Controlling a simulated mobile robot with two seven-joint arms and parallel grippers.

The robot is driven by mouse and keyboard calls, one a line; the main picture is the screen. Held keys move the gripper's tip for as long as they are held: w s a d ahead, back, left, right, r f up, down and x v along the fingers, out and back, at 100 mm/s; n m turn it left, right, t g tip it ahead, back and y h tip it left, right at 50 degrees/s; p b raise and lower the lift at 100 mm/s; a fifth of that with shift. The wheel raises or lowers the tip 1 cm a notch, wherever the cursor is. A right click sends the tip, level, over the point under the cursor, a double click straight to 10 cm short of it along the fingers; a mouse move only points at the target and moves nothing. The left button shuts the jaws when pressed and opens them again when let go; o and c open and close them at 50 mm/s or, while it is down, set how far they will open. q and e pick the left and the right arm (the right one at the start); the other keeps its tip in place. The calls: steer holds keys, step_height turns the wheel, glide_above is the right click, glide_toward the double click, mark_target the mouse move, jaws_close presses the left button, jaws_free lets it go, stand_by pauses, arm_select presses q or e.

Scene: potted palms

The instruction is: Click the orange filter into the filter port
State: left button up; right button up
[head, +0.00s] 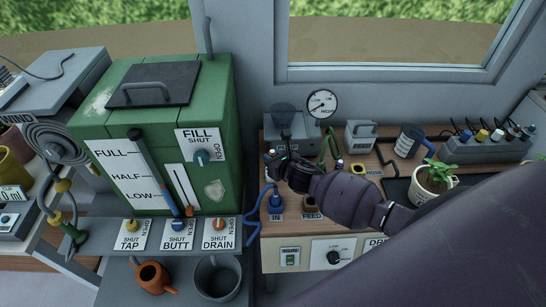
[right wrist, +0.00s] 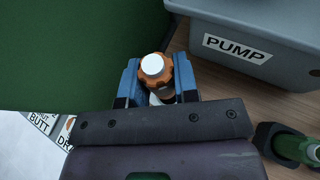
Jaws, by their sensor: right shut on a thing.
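The orange filter (right wrist: 143,80), with a ribbed orange collar and a round white top, sits between the blue fingers of my right gripper (right wrist: 157,82) in the right wrist view. The gripper is shut on it. In the head view my right gripper (head: 280,163) is over the left part of the wooden bench, just right of the green tank. The gripper hides most of the filter there. I cannot make out the filter port in either view, nor whether the filter touches anything below. My left gripper is not in view.
The green tank (head: 222,110) stands close at the left. A grey box labelled PUMP (right wrist: 270,70) is right of the gripper in the wrist view. A gauge (head: 322,104), a blue hose (head: 252,222), a potted plant (head: 438,178) and a grey rack (head: 480,150) are nearby.

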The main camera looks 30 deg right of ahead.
steer(key=shift+f+b, duration=0.5)
steer(key=shift+f, duration=0.4)
arm_select(q)
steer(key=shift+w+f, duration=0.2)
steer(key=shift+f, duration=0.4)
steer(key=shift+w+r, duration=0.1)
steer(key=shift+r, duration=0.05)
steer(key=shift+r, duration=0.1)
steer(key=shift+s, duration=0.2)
steer(key=shift+p, duration=0.3)
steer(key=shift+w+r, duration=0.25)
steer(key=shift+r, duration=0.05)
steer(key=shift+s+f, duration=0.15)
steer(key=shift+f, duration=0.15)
arm_select(e)
steer(key=shift+f, duration=0.3)
arm_select(q)
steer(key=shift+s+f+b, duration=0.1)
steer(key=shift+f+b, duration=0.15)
steer(key=shift+b, duration=0.05)
arm_select(e)
steer(key=shift+f, duration=0.25)
